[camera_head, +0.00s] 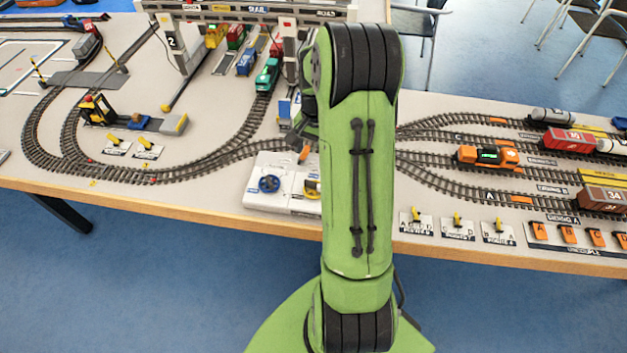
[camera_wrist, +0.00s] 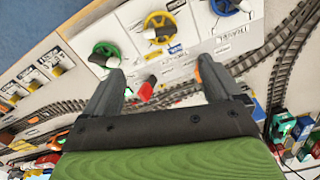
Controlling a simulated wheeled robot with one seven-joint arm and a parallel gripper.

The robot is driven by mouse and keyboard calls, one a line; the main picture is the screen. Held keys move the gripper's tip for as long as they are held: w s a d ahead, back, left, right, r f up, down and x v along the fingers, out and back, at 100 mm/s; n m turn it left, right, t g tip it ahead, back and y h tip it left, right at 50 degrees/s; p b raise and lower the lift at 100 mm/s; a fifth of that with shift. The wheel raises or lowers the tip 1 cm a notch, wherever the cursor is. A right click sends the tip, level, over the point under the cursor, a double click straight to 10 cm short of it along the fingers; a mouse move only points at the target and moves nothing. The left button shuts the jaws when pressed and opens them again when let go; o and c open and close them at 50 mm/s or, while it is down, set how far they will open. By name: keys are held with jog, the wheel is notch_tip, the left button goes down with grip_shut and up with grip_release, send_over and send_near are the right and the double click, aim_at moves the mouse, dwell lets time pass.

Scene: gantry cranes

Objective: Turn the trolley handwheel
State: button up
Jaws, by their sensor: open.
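Three handwheels stand on a white control panel (camera_wrist: 135,60) in the wrist view: a green one (camera_wrist: 104,53), a yellow one (camera_wrist: 159,26) and a blue one (camera_wrist: 226,5) cut by the top edge. The label by the blue wheel reads TRAVEL. The label by the yellow wheel is too small to read, so I cannot tell for sure which wheel is the trolley one. My gripper (camera_wrist: 160,70) is open, with nothing held. Its left fingertip is near the green wheel and the yellow wheel lies beyond the gap. In the head view my arm hides the green wheel and partly the yellow one (camera_head: 312,188).
Rail track (camera_wrist: 290,60) runs beside the panel. A red-and-green object (camera_wrist: 147,86) shows between my fingers. In the head view, an orange locomotive (camera_head: 487,154) is on the right tracks and a gantry (camera_head: 250,12) spans the back. The table's front edge (camera_head: 150,212) is close to the panel.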

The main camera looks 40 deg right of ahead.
aim_at(315, 180)
jog(key=f, duration=0.4)
jog(key=f+b, duration=0.1)
jog(key=f, duration=0.7)
jog(key=shift+a+b, duration=0.25)
jog(key=shift+b, duration=0.15)
jog(key=c, duration=1.1)
jog(key=shift+o, duration=0.2)
